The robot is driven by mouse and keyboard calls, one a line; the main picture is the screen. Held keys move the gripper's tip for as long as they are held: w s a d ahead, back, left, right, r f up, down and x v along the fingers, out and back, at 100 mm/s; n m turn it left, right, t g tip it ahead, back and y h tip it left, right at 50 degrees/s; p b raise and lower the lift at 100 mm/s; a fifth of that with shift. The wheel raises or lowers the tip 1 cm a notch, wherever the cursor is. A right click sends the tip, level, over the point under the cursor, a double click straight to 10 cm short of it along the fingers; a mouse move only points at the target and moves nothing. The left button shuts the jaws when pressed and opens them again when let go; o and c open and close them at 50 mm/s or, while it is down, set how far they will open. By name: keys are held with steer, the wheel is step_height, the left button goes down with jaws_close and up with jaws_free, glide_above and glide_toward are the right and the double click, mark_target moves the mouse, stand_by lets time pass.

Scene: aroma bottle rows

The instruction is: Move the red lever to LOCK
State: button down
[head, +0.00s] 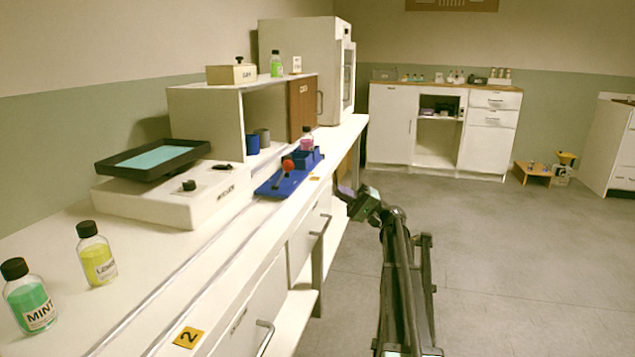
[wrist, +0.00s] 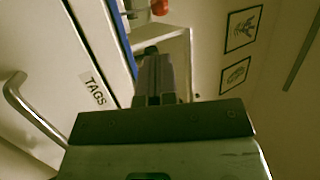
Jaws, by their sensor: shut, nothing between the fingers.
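The red lever (head: 287,166) has a round red knob and stands on a blue base plate (head: 268,189) on the bench. In the wrist view the red knob (wrist: 160,7) is cut off by the top edge. A blue edge shows beside it, and no LOCK marking is readable. My gripper (head: 343,192) is beside the bench's front edge, to the right of the lever and apart from it. In the wrist view my gripper (wrist: 151,52) is shut with nothing in it. It points toward the side where the knob shows.
A pink bottle (head: 307,138) stands by the blue plate's far end. A white unit with a black tray (head: 108,169) is left of it. Mint (head: 30,300) and yellow (head: 97,262) bottles stand nearer. Drawer handles (head: 321,226) stick out along the bench front. The floor (head: 480,260) is open.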

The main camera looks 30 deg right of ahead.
steer(key=p+x, duration=0.6)
steer(key=x, duration=0.6)
steer(key=shift+w+a+r, duration=0.1)
steer(key=shift+a+r, duration=0.15)
steer(key=shift+a, duration=0.05)
steer(key=shift+w+a, duration=0.2)
steer(key=shift+a, duration=0.05)
steer(key=shift+r, duration=0.1)
